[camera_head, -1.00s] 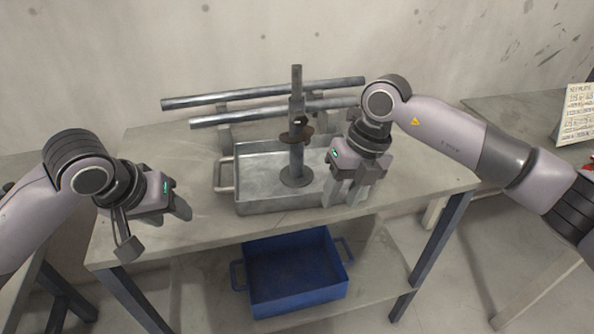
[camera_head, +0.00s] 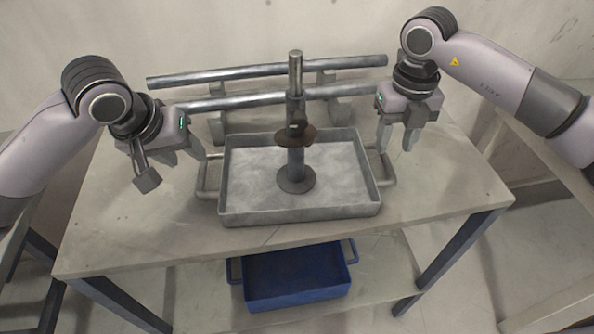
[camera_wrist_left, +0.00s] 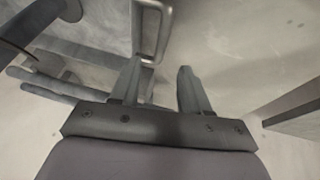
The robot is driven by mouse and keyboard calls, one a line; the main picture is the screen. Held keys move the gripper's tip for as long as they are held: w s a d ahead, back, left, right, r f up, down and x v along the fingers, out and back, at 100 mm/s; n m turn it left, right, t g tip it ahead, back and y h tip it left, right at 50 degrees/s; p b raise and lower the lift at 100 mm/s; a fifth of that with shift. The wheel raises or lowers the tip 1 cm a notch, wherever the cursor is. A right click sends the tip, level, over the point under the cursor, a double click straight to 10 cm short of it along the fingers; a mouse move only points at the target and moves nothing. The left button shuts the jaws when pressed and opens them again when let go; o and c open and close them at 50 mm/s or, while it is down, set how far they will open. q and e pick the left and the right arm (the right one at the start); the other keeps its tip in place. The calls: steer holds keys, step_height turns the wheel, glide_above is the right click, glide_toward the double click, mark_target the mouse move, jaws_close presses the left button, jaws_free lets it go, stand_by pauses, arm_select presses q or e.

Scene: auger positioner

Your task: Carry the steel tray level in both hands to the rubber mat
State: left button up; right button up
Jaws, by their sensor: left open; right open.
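The steel tray (camera_head: 300,214) is a shallow grey box on the table, with a loop handle at each end. A steel post with a brown rusty collar (camera_head: 295,137) stands inside it. My left gripper (camera_head: 188,157) is open and empty, behind and above the left handle (camera_head: 204,180). My right gripper (camera_head: 396,148) is open and empty, fingers down by the back of the right handle (camera_head: 388,170). I cannot make out a rubber mat.
Two steel bars (camera_head: 260,72) lie on supports behind the tray. A blue bin (camera_head: 298,280) sits on the shelf below. The worktable (camera_head: 130,225) is bare to the left, front and right of the tray. A wall stands close behind.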

mark_target(202, 167)
arm_select(q)
steer(key=shift+f, duration=0.1)
arm_select(e)
steer(key=shift+f, duration=0.15)
arm_select(q)
steer(key=shift+x, duration=3.5)
arm_select(e)
steer(key=shift+f, duration=3.45)
arm_select(q)
jaws_close()
arm_select(e)
jaws_close()
steer(key=shift+w, duration=0.1)
arm_select(q)
steer(key=shift+w+r, duration=0.2)
steer(key=shift+r, duration=0.15)
arm_select(e)
steer(key=shift+w+r, duration=0.1)
steer(key=shift+r, duration=0.15)
